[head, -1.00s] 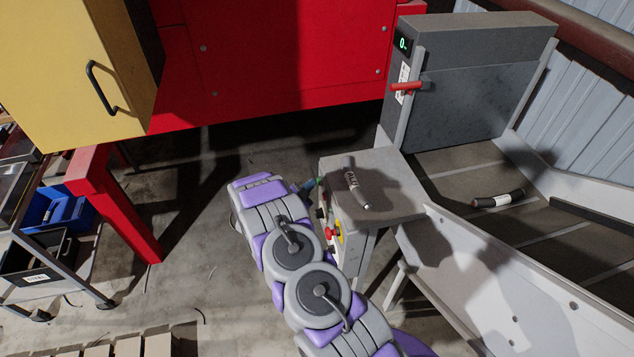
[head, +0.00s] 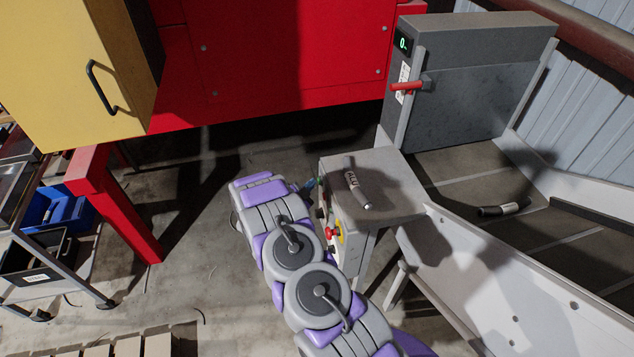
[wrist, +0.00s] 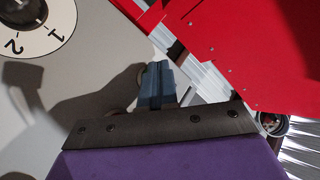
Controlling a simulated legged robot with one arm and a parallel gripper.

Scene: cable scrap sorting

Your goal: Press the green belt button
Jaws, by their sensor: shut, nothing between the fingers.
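The control box (head: 352,235) stands at the middle of the head view, its button side facing left toward my arm. A red button on a yellow base (head: 336,234) shows on that side. A small green spot (head: 320,182) shows higher up, right beside my gripper (head: 309,186); the green button itself is mostly hidden and I cannot tell whether I touch it. In the wrist view my gripper (wrist: 154,84) is shut and empty, its fingers in front of the grey panel (wrist: 95,50). A round part beside the fingers is mostly covered. A dial marked 1 and 2 (wrist: 30,25) is at upper left.
A cable piece (head: 356,190) lies on the box top. Another dark piece (head: 503,210) lies on the conveyor belt (head: 455,165) at right. The grey housing (head: 465,90) has a red lever (head: 408,86) and a display reading 0. A red frame leg (head: 120,210) stands left.

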